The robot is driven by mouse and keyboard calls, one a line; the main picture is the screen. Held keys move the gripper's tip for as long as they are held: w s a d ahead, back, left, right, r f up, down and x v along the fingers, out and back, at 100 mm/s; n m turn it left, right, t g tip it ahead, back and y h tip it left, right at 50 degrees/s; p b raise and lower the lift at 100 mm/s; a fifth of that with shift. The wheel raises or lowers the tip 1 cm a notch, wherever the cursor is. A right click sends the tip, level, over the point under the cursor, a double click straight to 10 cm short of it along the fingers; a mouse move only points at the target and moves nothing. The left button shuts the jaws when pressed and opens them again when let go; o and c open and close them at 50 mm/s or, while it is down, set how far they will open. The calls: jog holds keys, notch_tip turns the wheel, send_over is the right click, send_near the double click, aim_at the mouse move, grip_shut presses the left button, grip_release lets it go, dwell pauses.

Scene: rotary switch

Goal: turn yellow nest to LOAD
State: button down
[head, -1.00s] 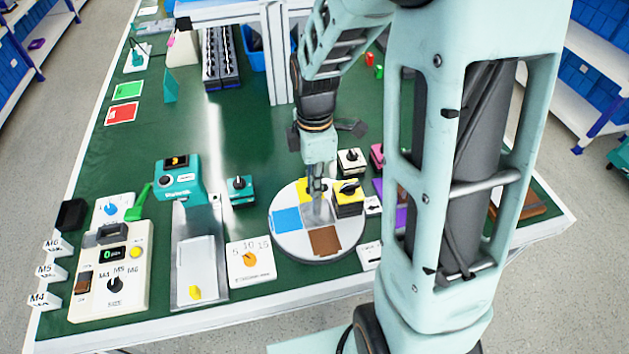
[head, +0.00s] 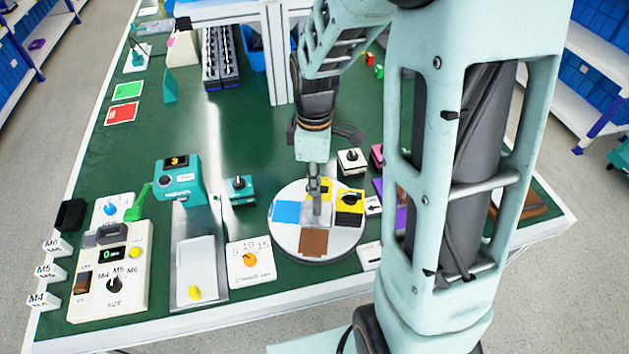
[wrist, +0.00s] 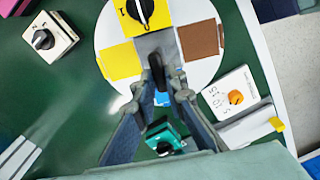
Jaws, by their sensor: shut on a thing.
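A round white turntable (head: 284,240) lies on the green table. Its yellow nest (head: 319,186) is on the far side, partly hidden by my gripper. The blue nest (head: 285,211) is at left and the brown nest (head: 313,242) at the near side. A yellow box with a black knob (head: 350,207) stands on the right part. My gripper (head: 315,195) points down over the grey centre, shut on the dark centre handle (wrist: 157,72). In the wrist view the yellow nest (wrist: 120,62) is left of the fingers. I cannot read a LOAD mark.
A white card with a black arrow (head: 374,205) lies just right of the turntable. A white dial plate (head: 250,260) is close at left, a teal knob box (head: 242,190) at back left, and a white knob box (head: 351,161) behind. Open green table lies farther back.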

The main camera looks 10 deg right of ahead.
jog(key=shift+w+d+m, duration=0.1)
jog(key=shift+m, duration=1.7)
jog(key=shift+w+d+m, duration=0.1)
jog(key=shift+m, duration=1.7)
jog(key=shift+m+b, duration=0.3)
jog(key=shift+m, duration=2.8)
jog(key=shift+d+m, duration=0.1)
jog(key=shift+m, duration=0.3)
jog(key=c, duration=2)
grip_release()
jog(key=shift+o, duration=0.2)
notch_tip(320, 180, up, 12)
